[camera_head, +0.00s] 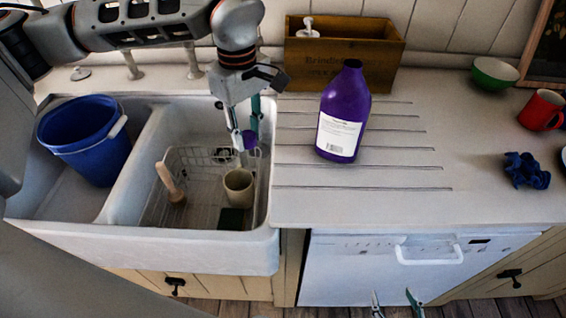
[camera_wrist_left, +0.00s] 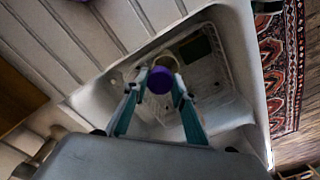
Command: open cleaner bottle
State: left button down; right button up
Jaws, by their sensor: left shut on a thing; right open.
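The purple cleaner bottle (camera_head: 346,100), with a white label, stands upright on the grooved drainboard right of the sink. Its neck shows no cap. My left gripper (camera_head: 244,138) is shut on a small purple cap (camera_head: 250,140), held over the right sink basin, left of the bottle and apart from it. In the left wrist view the purple cap (camera_wrist_left: 160,80) sits between the fingertips, with the basin below. My right gripper (camera_head: 394,296) is open and empty at the bottom edge, in front of the dishwasher; only its fingertips show.
The right basin holds a wire rack, a beige cup (camera_head: 238,187) and a wooden-handled brush (camera_head: 172,185). A blue bucket (camera_head: 85,145) stands in the left basin. A wooden box (camera_head: 345,50) is behind the bottle. A blue cloth (camera_head: 527,170), red mug (camera_head: 541,110) and green bowl (camera_head: 494,75) are at right.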

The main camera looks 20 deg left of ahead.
pick_arm(q)
jog(key=r+n, duration=0.1)
jog(key=n, duration=0.2)
jog(key=d+r+n, duration=0.1)
jog(key=n, duration=0.1)
jog(key=r+n, duration=0.1)
jog(key=n, duration=0.2)
jog(key=shift+w+d+r+n, duration=0.25)
jog(key=shift+w+d+n, duration=0.05)
jog(key=shift+w+d, duration=0.1)
notch_tip(320, 180, up, 3)
jog(key=d+n, duration=0.2)
jog(key=n, duration=0.6)
notch_tip(320, 180, up, 9)
jog(key=n, duration=2.3)
send_over(283, 165)
notch_tip(283, 165, down, 20)
jog(key=shift+f+b, duration=0.1)
jog(key=shift+b, duration=0.35)
